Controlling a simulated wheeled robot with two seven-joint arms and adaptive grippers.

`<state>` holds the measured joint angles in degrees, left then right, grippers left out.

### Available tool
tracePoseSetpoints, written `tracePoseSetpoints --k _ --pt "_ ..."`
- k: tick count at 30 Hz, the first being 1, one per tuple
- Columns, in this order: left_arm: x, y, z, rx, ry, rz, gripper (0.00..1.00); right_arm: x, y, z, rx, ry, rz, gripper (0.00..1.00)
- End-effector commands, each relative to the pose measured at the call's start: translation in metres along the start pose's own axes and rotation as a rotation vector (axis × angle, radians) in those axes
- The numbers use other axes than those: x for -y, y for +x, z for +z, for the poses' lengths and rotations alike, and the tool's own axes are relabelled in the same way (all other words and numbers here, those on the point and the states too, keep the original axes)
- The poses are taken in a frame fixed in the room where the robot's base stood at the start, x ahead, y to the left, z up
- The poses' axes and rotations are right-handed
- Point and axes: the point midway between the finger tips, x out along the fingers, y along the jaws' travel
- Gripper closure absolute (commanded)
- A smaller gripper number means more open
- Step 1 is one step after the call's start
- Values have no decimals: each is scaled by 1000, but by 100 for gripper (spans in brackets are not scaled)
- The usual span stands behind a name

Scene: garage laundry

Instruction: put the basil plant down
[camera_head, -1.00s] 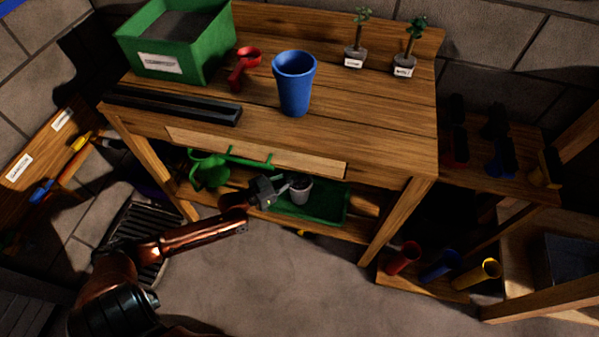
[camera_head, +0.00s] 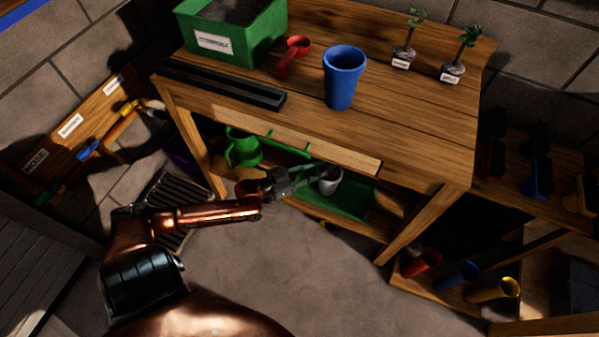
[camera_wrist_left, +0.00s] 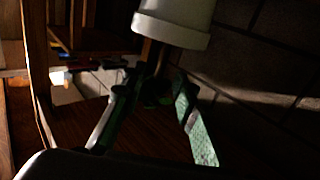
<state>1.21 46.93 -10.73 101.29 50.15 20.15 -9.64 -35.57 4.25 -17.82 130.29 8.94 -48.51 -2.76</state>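Two small potted plants stand at the back right of the bench top in the head view, a left one (camera_head: 404,55) and a right one (camera_head: 453,68). Both have grey pots and white labels too small to read surely, so I cannot tell which is basil. My left gripper (camera_head: 310,176) is low, under the bench top, beside a pale pot (camera_head: 331,183) on the lower shelf. In the left wrist view its fingers (camera_wrist_left: 150,118) are spread apart, with a white pot (camera_wrist_left: 173,22) beyond them. Something dark green shows between them, too dim to name. My right gripper is not in view.
The wooden bench (camera_head: 400,115) holds a green labelled bin (camera_head: 225,45), a red scoop (camera_head: 292,55), a black tray (camera_head: 222,84) and a blue cup (camera_head: 343,75). Below are a green watering can (camera_head: 243,148) and a green tray (camera_head: 345,205). Grey floor in front is clear.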

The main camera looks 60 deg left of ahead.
Motion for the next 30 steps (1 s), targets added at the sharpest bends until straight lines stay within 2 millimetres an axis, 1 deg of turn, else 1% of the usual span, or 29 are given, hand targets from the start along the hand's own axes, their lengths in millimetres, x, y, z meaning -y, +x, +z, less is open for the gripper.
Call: tracePoseSetpoints --k 1,3,6,9,14,20,22,23,26,27,29,30 --pt "0 -12 -5 -1 2 0 73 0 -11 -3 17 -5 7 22" --pt "0 -26 -5 -1 1 0 73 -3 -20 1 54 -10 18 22" --pt "0 -44 -4 -1 0 0 73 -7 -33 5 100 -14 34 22" --pt "0 -57 -3 -2 0 -1 73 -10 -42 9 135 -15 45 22" --pt "0 -68 -1 -1 0 0 73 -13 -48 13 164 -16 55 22" --pt "-1 -69 1 1 -2 0 73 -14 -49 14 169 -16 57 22" --pt "-8 -71 7 18 -9 4 73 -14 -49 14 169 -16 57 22" --pt "-14 -74 13 35 -15 8 73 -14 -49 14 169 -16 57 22" --pt "-52 -89 47 138 -49 31 73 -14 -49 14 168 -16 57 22" --pt "-75 -100 65 201 -67 44 73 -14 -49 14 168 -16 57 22" --pt "-114 -120 94 312 -95 66 73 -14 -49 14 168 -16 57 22" --pt "-142 -136 111 391 -111 79 73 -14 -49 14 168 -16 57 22"
